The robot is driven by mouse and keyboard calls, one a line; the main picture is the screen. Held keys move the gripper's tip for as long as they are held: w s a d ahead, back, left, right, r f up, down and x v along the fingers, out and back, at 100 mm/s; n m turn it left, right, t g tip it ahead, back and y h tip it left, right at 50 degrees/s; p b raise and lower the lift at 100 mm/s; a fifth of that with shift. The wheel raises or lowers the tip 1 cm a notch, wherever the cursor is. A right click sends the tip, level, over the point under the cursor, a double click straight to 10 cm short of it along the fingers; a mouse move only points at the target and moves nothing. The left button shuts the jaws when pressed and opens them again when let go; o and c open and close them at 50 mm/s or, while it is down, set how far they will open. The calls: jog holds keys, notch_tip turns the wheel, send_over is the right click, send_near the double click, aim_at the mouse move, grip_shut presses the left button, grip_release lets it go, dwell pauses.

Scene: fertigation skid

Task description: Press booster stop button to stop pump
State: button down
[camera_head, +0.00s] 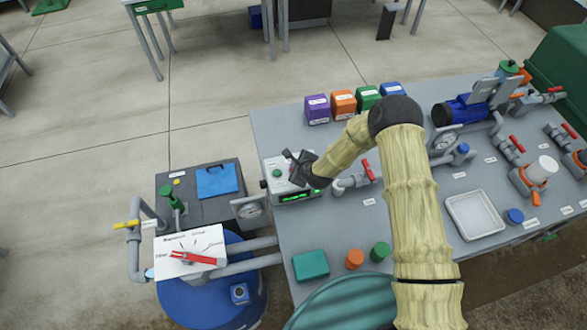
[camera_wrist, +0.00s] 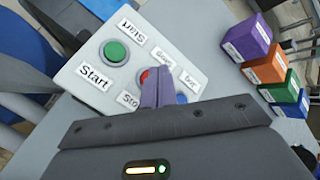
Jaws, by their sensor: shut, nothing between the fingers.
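The booster control box (camera_head: 279,190) is a pale box on the left part of the grey table, with a lit green display on its front. In the wrist view its panel (camera_wrist: 88,69) carries a green button (camera_wrist: 115,52) labelled Start. A red button (camera_wrist: 144,76) beside it is mostly hidden by my fingers; the label below it is partly covered and reads "Sto". A blue button (camera_wrist: 181,98) sits further right. My gripper (camera_wrist: 157,74) is shut and empty, its fingertips over the red button. Whether they touch it I cannot tell. The gripper also shows above the box in the head view (camera_head: 299,168).
Purple (camera_head: 317,109), orange (camera_head: 343,104), green and blue boxes stand behind the control box. A pipe with a red-handled valve (camera_head: 368,171) lies to its right. A blue tank (camera_head: 205,303) with a selector plate (camera_head: 170,247) stands at left. A white tray (camera_head: 449,211) is at right.

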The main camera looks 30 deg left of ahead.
jog(key=shift+f, duration=0.15)
jog(key=shift+f+b, duration=0.3)
jog(key=shift+b, duration=0.25)
jog(key=shift+f+b, duration=0.35)
jog(key=shift+b, duration=0.1)
dwell(0.7)
dwell(0.3)
jog(key=shift+r+p, duration=0.35)
jog(key=shift+r, duration=0.45)
jog(key=shift+r+p, duration=1.35)
jog(key=shift+r, duration=1.2)
